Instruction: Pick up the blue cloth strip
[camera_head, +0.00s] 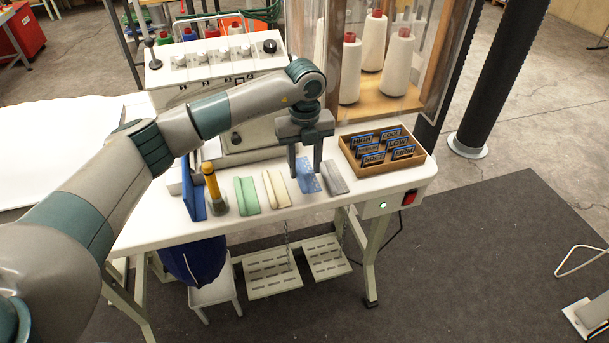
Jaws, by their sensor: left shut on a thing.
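The blue cloth strip (309,183) is a small light-blue piece at the front of the white table, between a cream strip (277,188) and a grey strip (334,178). My left gripper (305,168) points down over the blue strip, with its fingers at the strip's far end. It is shut on the blue strip. The fingers hide part of the strip, and I cannot tell whether it is clear of the table. My right gripper is not in view.
A green strip (246,195) and a yellow-handled tool (212,184) in a holder are to the left. A wooden box of labelled tags (366,169) is to the right.

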